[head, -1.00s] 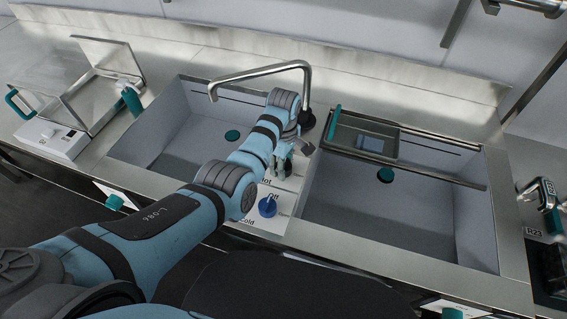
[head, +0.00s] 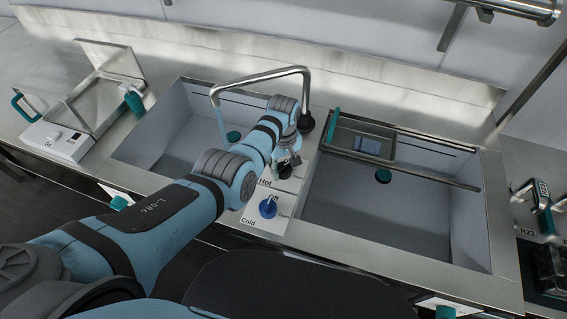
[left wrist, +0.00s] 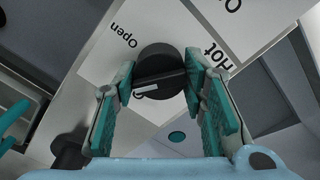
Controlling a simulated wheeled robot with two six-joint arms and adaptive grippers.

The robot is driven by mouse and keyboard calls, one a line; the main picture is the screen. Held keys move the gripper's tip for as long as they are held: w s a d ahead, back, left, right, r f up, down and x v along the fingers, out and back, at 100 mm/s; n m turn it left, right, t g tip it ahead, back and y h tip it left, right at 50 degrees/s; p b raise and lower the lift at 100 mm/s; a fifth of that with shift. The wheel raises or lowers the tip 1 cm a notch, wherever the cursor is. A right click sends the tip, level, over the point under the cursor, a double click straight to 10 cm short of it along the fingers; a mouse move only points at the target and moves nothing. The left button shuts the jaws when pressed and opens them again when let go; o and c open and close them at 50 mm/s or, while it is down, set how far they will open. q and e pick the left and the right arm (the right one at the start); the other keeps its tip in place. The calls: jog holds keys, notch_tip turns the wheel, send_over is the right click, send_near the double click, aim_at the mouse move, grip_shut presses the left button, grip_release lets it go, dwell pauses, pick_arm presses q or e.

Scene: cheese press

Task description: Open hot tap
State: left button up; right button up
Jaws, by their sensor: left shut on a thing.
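The hot tap is a round black knob (left wrist: 160,58) with a raised bar and a white mark, on a white plate (left wrist: 115,55) lettered "Hot" and "Open". My left gripper (left wrist: 160,85) is shut on the knob, with teal finger pads on both sides of its bar. In the head view my left gripper (head: 287,160) reaches down over the plate and partly hides the knob. My right gripper is not in view.
The blue cold knob (head: 267,208) is just in front of the hot one. The left basin (head: 165,140) and right basin (head: 400,220) flank the plate. A steel tray (head: 362,140) spans the right basin's back. A clear-lidded device (head: 70,140) stands at left.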

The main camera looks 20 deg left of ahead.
pick_arm(q)
jog(key=m, duration=0.5)
jog(key=shift+p, duration=0.4)
jog(key=m, duration=0.6)
jog(key=shift+m, duration=0.4)
jog(key=o, duration=1.2)
jog(key=shift+c, duration=0.2)
